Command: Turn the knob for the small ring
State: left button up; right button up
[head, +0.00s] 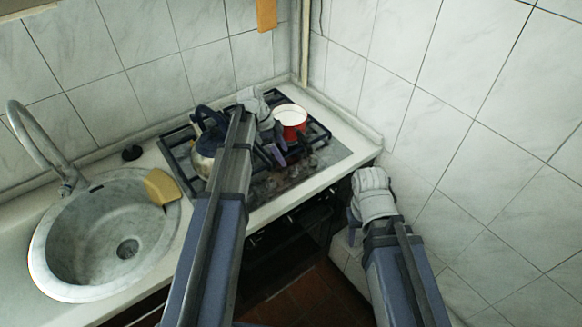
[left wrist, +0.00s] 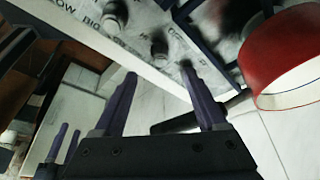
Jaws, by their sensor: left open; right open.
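In the left wrist view, a row of round knobs shows on the light, lettered panel of the hob (head: 335,155). I cannot tell which knob belongs to the small ring. My left gripper (left wrist: 158,73) is open and empty, its two purple fingers spread below the darker knob with no clear contact. In the head view the left gripper (head: 277,154) is over the front of the hob. My right gripper (head: 354,214) is open, low at the right, away from the hob.
A kettle (head: 204,165) stands at the left, partly behind my arm. A sink (head: 60,265) with a yellow sponge (head: 161,187) is farther left.

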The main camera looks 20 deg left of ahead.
aim_at(291, 168)
pick_arm(q)
jog(key=shift+f, duration=0.1)
jog(key=b+x, duration=0.6)
jog(key=shift+f, duration=0.15)
jog(key=shift+d+f+b, duration=0.35)
jog(key=shift+f+b, duration=0.3)
jog(key=shift+w, duration=0.1)
jog(key=shift+r, duration=0.1)
grip_shut()
